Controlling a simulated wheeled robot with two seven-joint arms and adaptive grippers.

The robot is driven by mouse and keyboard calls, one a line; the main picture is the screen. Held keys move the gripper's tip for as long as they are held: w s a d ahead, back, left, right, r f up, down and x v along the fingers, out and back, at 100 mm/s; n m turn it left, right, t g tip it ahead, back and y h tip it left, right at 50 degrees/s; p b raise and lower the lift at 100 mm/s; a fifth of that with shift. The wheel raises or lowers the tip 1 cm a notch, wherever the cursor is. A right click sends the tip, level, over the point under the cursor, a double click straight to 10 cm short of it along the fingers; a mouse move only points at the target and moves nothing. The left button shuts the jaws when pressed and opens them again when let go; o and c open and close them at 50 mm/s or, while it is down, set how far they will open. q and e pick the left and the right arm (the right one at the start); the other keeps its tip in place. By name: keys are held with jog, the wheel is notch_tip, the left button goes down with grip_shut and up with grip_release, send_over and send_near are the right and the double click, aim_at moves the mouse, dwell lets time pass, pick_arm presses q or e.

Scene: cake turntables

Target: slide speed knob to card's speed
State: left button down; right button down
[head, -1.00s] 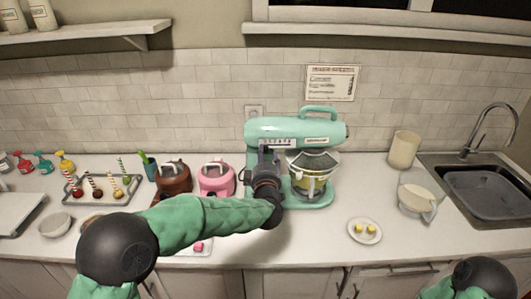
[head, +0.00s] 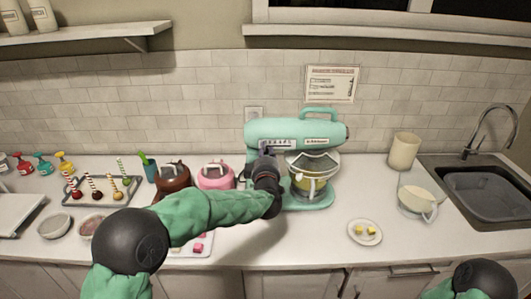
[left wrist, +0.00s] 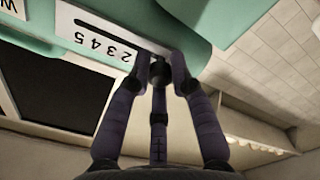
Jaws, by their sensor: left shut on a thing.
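The mint stand mixer (head: 296,131) stands against the tiled wall, with a white speed scale on its side. The left wrist view shows the scale (left wrist: 95,38) upside down, with 2, 3, 4 and 5 readable. My left gripper (left wrist: 160,70) is shut on the dark speed knob (left wrist: 157,73), beside the 2 and off the 5 side. The fingers partly cover the knob and that end of the scale. In the head view my left gripper (head: 266,160) is at the mixer's side. The card (head: 332,84) hangs on the wall; its text is too small to read.
A glass-and-metal bowl (head: 311,186) sits under the mixer head. Brown (head: 172,178) and pink (head: 215,176) pots stand left of it. A plate with yellow pieces (head: 365,232) and a jug (head: 416,201) are to the right. The counter front centre is clear.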

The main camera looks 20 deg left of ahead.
pick_arm(q)
jog(key=shift+w+d, duration=0.2)
jog(key=shift+d, duration=0.5)
jog(key=c, duration=1.1)
grip_release()
jog(key=shift+s, duration=0.1)
jog(key=v, duration=1.1)
jog(key=shift+s, duration=0.4)
jog(key=shift+d, duration=0.1)
